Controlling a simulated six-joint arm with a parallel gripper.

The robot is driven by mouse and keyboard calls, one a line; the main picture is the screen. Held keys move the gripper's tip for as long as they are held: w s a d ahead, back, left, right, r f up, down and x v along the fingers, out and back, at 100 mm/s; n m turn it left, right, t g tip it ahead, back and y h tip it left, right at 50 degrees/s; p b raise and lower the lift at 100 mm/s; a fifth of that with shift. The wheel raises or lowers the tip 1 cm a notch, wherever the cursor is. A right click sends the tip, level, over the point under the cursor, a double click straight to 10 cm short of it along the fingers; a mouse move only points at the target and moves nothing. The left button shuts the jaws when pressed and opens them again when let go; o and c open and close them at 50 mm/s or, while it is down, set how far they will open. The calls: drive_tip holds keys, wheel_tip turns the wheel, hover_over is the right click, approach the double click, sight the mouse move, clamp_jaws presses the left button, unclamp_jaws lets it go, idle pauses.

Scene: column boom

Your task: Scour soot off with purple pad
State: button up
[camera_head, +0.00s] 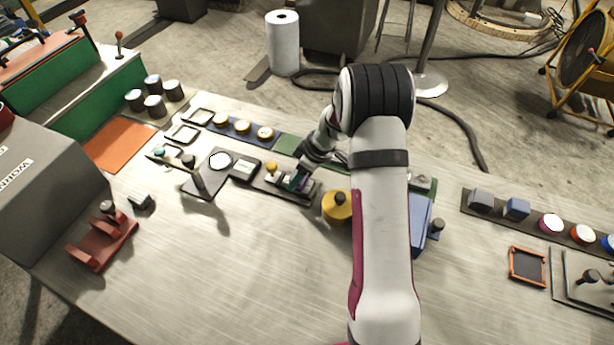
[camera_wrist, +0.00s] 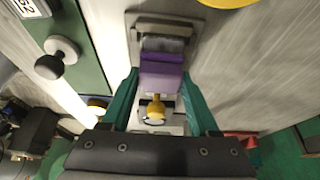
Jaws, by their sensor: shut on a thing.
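The purple pad (camera_wrist: 162,74) sits between the teal fingers of my gripper (camera_wrist: 161,84) in the wrist view. My gripper is shut on it. In the head view the purple pad (camera_head: 302,183) is a small patch at the end of my arm, low over a dark plate (camera_head: 310,197) on the bench. In the wrist view the pad's far end meets a dark grey block on a grey plate (camera_wrist: 138,22); I cannot tell whether they touch. A yellow-knobbed piece (camera_wrist: 157,108) shows below the pad, between the fingers. I cannot make out soot clearly.
A yellow round pot (camera_head: 336,210) with a black knob stands just right of my gripper. A dark panel with a white disc (camera_head: 220,161) and an upright post stand to the left. A blue box (camera_head: 420,222) is beyond my arm. The bench's front middle is clear.

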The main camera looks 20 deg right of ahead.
sight(308, 187)
drive_tip(key=shift+w+a, duration=0.55)
drive_tip(key=shift+a, duration=0.05)
drive_tip(key=shift+s+d+r, duration=0.1)
drive_tip(key=shift+s+d, duration=1.95)
drive_tip(key=shift+d, duration=0.05)
wheel_tip(308, 187, up, 8)
